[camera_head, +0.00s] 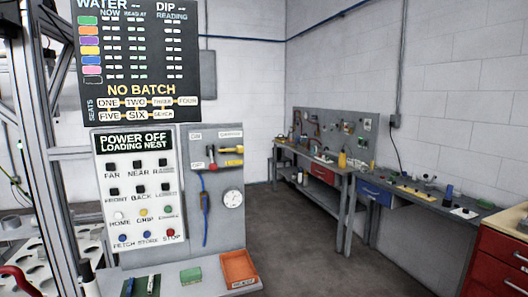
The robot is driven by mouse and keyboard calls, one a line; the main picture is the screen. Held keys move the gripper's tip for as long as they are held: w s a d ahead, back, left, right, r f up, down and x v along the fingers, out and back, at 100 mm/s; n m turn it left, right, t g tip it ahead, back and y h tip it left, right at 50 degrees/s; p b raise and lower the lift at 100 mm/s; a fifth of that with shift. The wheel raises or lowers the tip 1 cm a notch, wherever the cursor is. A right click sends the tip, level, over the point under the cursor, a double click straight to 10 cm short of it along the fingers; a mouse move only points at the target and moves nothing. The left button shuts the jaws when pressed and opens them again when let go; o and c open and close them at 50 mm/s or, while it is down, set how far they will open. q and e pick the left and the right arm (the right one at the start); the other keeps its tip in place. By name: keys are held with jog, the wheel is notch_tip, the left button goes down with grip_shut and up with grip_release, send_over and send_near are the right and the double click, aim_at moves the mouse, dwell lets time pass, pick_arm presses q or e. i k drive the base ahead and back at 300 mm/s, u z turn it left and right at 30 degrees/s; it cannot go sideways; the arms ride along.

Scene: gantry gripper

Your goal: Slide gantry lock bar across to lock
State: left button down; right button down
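The metal gantry frame (55,150) stands at the left edge, with upright and crossing profiles. A white control panel (140,190) reads "POWER OFF" and "LOADING NEST" above rows of labelled buttons. Beside it a grey panel (228,210) carries a yellow handle (232,150), a small red-handled part (212,165), a round gauge (233,199) and a blue hose. I cannot tell which part is the gantry lock bar. Neither of my grippers is in view.
A shelf under the panels holds an orange tray (239,268) and a green block (190,275). A white plate with round holes (30,240) is at lower left. Workbenches (312,158) line the back and right, with a red drawer cabinet (500,258). The middle floor is clear.

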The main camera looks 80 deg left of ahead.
aim_at(240, 150)
jog(key=u, duration=0.4)
jog(key=i, duration=0.8)
jog(key=u, duration=1.2)
jog(key=i, duration=0.45)
jog(key=u, duration=0.5)
